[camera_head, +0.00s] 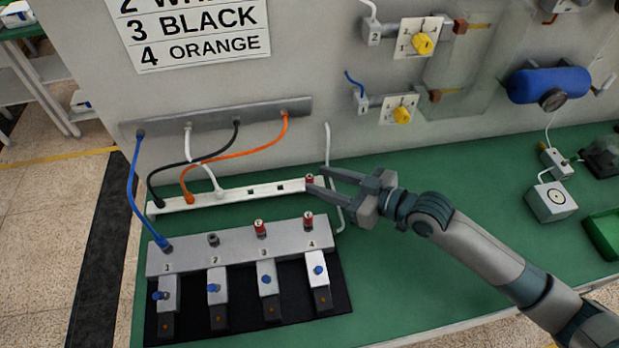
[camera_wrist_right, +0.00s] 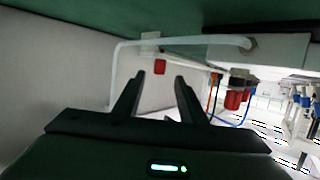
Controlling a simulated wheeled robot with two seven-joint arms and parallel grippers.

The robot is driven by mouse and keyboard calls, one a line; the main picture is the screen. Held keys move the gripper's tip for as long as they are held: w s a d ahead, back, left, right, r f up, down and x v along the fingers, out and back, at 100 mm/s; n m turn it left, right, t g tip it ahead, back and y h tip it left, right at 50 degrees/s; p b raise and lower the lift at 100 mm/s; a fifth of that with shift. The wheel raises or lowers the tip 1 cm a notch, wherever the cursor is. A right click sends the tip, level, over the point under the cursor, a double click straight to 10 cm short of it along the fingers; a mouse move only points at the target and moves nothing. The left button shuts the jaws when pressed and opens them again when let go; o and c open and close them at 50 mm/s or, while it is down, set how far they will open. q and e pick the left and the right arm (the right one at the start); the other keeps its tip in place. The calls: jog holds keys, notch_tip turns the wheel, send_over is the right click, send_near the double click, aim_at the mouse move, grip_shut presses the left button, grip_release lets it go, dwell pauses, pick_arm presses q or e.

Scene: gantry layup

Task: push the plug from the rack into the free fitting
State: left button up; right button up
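A red plug (camera_head: 309,179) stands in the right end of the white rack (camera_head: 265,192). In the right wrist view the red plug (camera_wrist_right: 160,66) shows just beyond and between the fingertips. My right gripper (camera_head: 316,179) is open around or just short of it; contact is not clear. It shows open in the wrist view too (camera_wrist_right: 159,78). The grey manifold (camera_head: 188,255) has numbered fittings. Fitting 2 (camera_head: 213,239) is dark and bare on top. Fitting 1 holds a blue hose (camera_head: 135,200); fittings 3 and 4 hold red plugs (camera_head: 260,228). My left gripper is not in view.
Black, orange and white hoses run from the wall bar (camera_head: 215,116) to the rack. A white tube (camera_head: 328,150) stands close behind my right gripper. Levers with blue knobs (camera_head: 213,287) lie in front of the manifold.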

aim_at(312, 177)
jog(key=p+x, duration=0.1)
jog(key=x, duration=0.2)
jog(key=shift+w+a+f+p, duration=0.15)
jog(key=shift+w+a+p, duration=0.15)
jog(key=shift+p, duration=0.1)
jog(key=shift+w+a+f, duration=0.25)
jog(key=shift+a, duration=0.05)
grip_shut()
